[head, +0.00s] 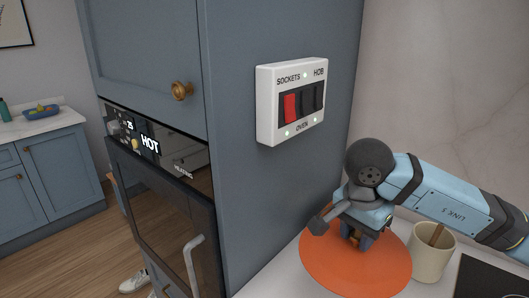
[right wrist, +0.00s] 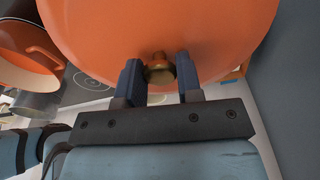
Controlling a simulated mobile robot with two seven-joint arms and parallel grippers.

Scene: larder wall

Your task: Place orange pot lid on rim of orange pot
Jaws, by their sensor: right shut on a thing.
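The orange pot lid (head: 340,270) is a wide disc at the lower right of the head view, close to the side of the tall blue cabinet. It fills the top of the right wrist view (right wrist: 160,25). My right gripper (head: 356,236) is above the lid in the head view. In the right wrist view its two blue fingers (right wrist: 158,78) are shut on the lid's brass knob (right wrist: 158,70). The orange pot (right wrist: 22,72) shows partly at the left edge of the right wrist view, apart from the lid; I cannot see it in the head view. My left gripper is not in view.
A cream pot with a wooden utensil (head: 431,262) stands right of the lid on the pale worktop. A black hob (head: 490,281) is at the lower right corner. A switch panel (head: 292,135) projects from the cabinet side (head: 240,200). A grey vessel (right wrist: 38,106) stands near the orange pot.

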